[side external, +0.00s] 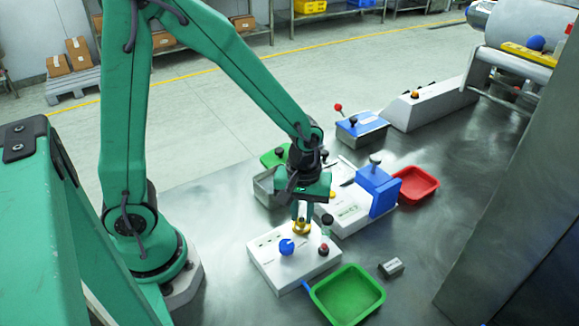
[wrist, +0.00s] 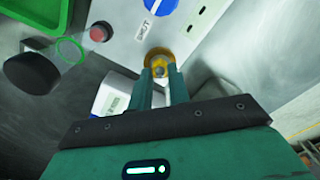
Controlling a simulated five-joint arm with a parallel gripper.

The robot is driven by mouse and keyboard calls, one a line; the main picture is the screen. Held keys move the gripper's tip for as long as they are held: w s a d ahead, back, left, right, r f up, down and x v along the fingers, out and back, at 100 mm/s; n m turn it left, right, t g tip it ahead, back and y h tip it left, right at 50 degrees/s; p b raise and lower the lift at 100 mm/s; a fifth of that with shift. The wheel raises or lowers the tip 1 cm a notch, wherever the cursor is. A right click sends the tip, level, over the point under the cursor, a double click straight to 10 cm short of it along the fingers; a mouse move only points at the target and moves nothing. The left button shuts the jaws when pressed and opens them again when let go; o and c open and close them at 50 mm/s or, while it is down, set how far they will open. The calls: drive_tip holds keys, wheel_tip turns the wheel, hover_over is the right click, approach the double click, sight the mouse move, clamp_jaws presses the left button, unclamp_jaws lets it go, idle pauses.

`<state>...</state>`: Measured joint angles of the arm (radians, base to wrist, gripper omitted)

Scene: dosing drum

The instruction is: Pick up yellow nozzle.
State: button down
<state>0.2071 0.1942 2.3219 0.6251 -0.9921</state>
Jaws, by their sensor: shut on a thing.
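The yellow nozzle (side external: 301,228) is a small gold-yellow piece at the back edge of a white box (side external: 268,262) with a blue knob (side external: 287,246). My gripper (side external: 302,211) points down over it. In the wrist view my gripper (wrist: 161,72) has its two green fingers shut on the yellow nozzle (wrist: 158,53), one finger on each side. Much of the nozzle is hidden by the fingers in that view. I cannot tell whether it is seated in the box or just clear of it.
A dark-topped post (side external: 327,220) and a red button (side external: 323,249) stand close on the right. A green tray (side external: 347,293) is in front, a red tray (side external: 415,184) behind right. A white unit with a blue block (side external: 377,190) stands behind. The metal table is clear at right.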

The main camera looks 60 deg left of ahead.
sight(302, 217)
drive_tip(key=shift+r, duration=0.8)
wheel_tip(302, 217, up, 2)
drive_tip(key=shift+d, duration=0.15)
drive_tip(key=s+d+r, duration=0.6)
drive_tip(key=s+d, duration=0.2)
drive_tip(key=shift+d+r, duration=0.15)
drive_tip(key=shift+r, duration=0.15)
drive_tip(key=shift+w, duration=0.15)
